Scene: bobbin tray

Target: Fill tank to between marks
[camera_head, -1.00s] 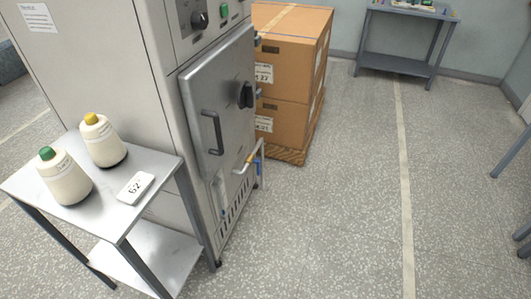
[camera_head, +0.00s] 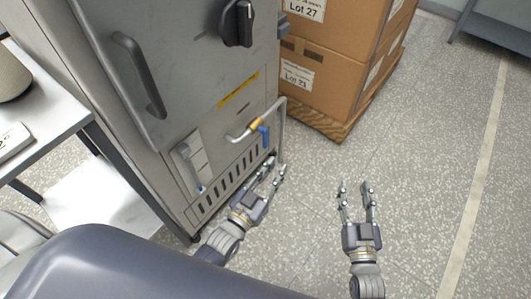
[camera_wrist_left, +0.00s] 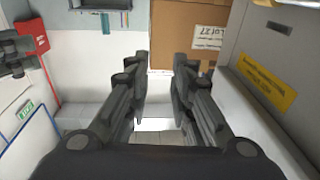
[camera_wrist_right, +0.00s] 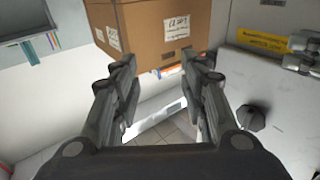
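The steel cabinet (camera_head: 160,60) fills the left and centre of the head view. Low on its front is a pipe with a brass fitting and a blue valve handle (camera_head: 264,136). Left of it is a recessed gauge panel (camera_head: 188,166); its level and marks are too small to read. My left gripper (camera_head: 275,169) is open and empty in front of the cabinet's lower vents, below the blue handle in the picture and apart from it. My right gripper (camera_head: 356,187) is open and empty over the floor, further right. Both wrist views show spread fingers with nothing between them.
Stacked cartons (camera_head: 330,75) on a wooden pallet (camera_head: 330,128) stand just behind the cabinet's right side. A steel side table (camera_head: 50,118) with a bobbin (camera_head: 10,75) and a white card (camera_head: 12,140) is at left.

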